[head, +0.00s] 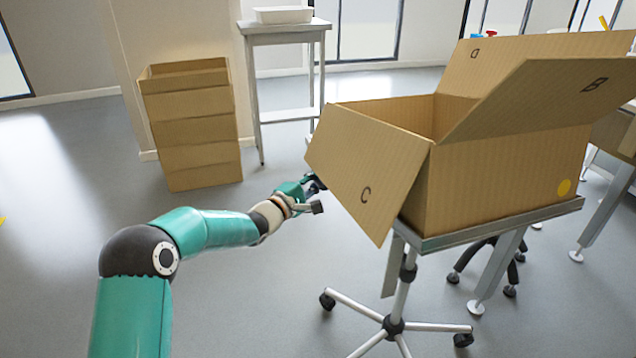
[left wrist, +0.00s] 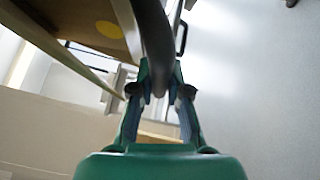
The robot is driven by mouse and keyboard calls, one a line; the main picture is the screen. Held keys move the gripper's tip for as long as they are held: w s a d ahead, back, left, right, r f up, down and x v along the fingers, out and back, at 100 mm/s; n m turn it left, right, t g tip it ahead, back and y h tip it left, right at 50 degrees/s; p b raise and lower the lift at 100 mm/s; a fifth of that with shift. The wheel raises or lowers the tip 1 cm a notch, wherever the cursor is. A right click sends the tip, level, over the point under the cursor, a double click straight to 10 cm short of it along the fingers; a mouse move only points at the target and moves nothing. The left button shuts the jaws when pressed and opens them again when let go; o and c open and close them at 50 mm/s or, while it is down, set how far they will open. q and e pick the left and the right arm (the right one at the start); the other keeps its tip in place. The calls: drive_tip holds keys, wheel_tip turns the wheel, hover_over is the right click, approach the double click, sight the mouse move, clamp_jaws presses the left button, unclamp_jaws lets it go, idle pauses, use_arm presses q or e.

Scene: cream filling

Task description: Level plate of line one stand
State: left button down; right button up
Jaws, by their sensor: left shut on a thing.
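The stand (head: 397,300) has a grey plate (head: 500,230) on a post with a wheeled base. An open cardboard box (head: 500,180) rests on the plate. The right gripper is not in view.
A side table (head: 286,28) with a white tray (head: 284,15) stands behind. A dark wheeled base (head: 490,262) and table legs are at the right.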

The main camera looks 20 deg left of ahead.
use_arm(q)
drive_tip(key=shift+w+r+m+t+h, duration=0.1)
drive_tip(key=shift+r+m+t+h, duration=0.2)
drive_tip(key=shift+r+m, duration=0.5)
drive_tip(key=shift+w+r+m+t+h, duration=0.1)
drive_tip(key=shift+r+m+t+h, duration=0.2)
drive_tip(key=shift+r, duration=0.85)
drive_tip(key=c, duration=1.1)
unclamp_jaws()
drive_tip(key=shift+c, duration=0.2)
drive_tip(key=shift+a, duration=0.1)
drive_tip(key=shift+s, duration=0.1)
drive_tip(key=shift+s+a+f, duration=0.15)
drive_tip(key=shift+s+a, duration=0.1)
drive_tip(key=shift+s, duration=0.25)
approach(313, 169)
drive_tip(key=shift+w+a+f, duration=0.25)
drive_tip(key=shift+w+f, duration=0.25)
drive_tip(key=shift+w+a+f, duration=0.25)
drive_tip(key=shift+w+f, duration=0.2)
drive_tip(key=shift+w, duration=0.1)
drive_tip(key=shift+d, duration=0.1)
